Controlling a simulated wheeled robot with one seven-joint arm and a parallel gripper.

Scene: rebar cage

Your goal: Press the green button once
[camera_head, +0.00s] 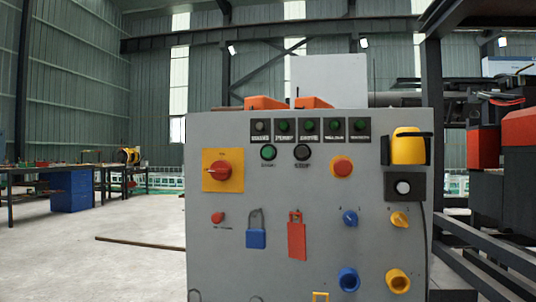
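A grey control panel (220,275) stands upright in front of me and fills the middle of the view. A round green button (268,152) with a pale ring sits on its upper part, with a small label below it. A black button (302,152) is just right of it. Above both runs a row of small round indicators on dark plates, several with green faces (284,126) and the leftmost one grey (260,127). Nothing covers the green button. My gripper is not in view.
The panel also carries a red rotary switch (223,170) on yellow, a red knob (341,167), a blue padlock (256,237), a red tag (297,240) and blue and yellow fittings. Dark steel framing (434,110) stands at right. Open floor (90,245) lies left.

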